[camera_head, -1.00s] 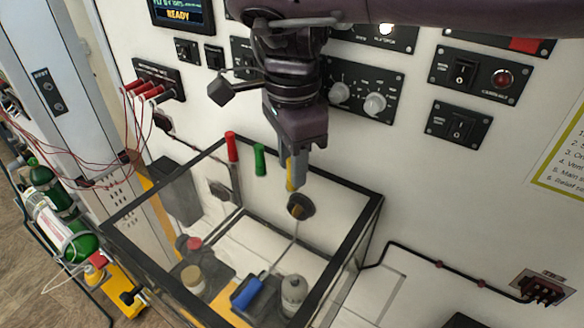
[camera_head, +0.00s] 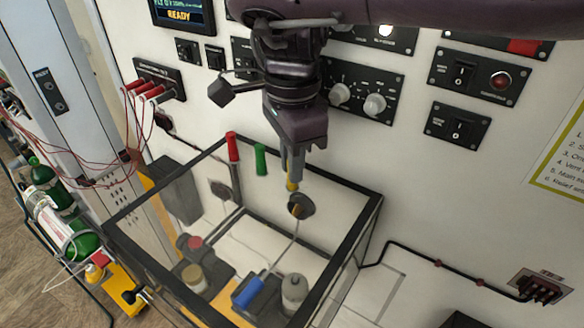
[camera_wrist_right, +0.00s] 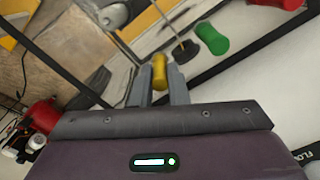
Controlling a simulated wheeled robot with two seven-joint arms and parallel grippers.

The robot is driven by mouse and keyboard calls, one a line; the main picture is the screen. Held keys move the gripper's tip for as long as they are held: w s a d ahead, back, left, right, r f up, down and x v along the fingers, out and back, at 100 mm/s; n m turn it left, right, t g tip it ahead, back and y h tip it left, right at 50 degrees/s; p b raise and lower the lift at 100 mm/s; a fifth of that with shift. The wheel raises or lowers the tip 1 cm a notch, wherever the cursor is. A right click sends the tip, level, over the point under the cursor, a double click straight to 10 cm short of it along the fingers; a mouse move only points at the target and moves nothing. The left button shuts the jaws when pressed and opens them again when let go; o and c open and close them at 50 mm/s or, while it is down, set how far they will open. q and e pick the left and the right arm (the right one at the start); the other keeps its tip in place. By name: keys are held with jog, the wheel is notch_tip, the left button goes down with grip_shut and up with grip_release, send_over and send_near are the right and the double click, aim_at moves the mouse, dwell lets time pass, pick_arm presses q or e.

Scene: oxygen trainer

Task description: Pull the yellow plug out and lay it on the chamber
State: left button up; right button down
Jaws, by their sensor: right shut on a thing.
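The yellow plug (camera_head: 292,186) shows just below the fingertips of my right gripper (camera_head: 294,172), at the back rim of the clear, black-framed chamber (camera_head: 346,182). In the right wrist view the yellow plug (camera_wrist_right: 160,72) sits between the two grey fingers of my right gripper (camera_wrist_right: 160,86), which is shut on it. The fingers hide part of the plug, and I cannot tell whether its lower end is still seated. A green plug (camera_head: 260,159) and a red plug (camera_head: 232,147) stand upright to its left. My left gripper is not in view.
Behind the chamber is a white panel with a knob box (camera_head: 363,92) and switch boxes (camera_head: 458,124). Inside the chamber are a blue-handled item (camera_head: 247,292) and bottles (camera_head: 293,291). Red wires hang at the left.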

jog(key=shift+r, duration=0.15)
jog(key=shift+r, duration=1.05)
jog(key=shift+s+a, duration=0.65)
jog(key=shift+a, duration=0.3)
jog(key=shift+s+a, duration=0.7)
jog(key=shift+a, duration=0.3)
jog(key=shift+s+a, duration=0.65)
jog(key=shift+a, duration=0.3)
jog(key=shift+r, duration=0.1)
